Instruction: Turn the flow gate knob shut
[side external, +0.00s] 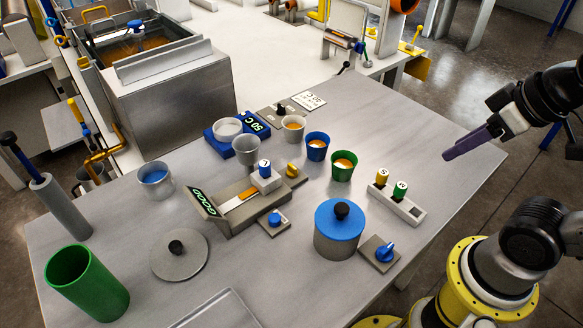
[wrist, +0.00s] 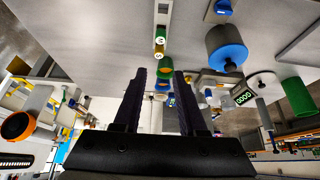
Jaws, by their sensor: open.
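Several knobs are in view, and no label shows which one is the flow gate knob. A yellow knob (side external: 292,169) sits at the right end of the channel unit (side external: 232,218), which has a lit display. A blue knob (side external: 275,219) on a small grey plate is just in front of that unit. Another blue knob (side external: 386,252) on a grey plate is right of the lidded pot; a blue knob (wrist: 223,7) also shows at the wrist view's top edge. My gripper (side external: 449,153) is open and empty above the table's right side, apart from every knob. Its two dark fingers (wrist: 163,72) stand apart in the wrist view.
A blue-lidded pot (side external: 337,240) and a rack (side external: 397,204) with yellow and green vials stand between my gripper and the channel unit. Blue (side external: 317,147) and green (side external: 343,165) cups stand behind. The table's back right is clear.

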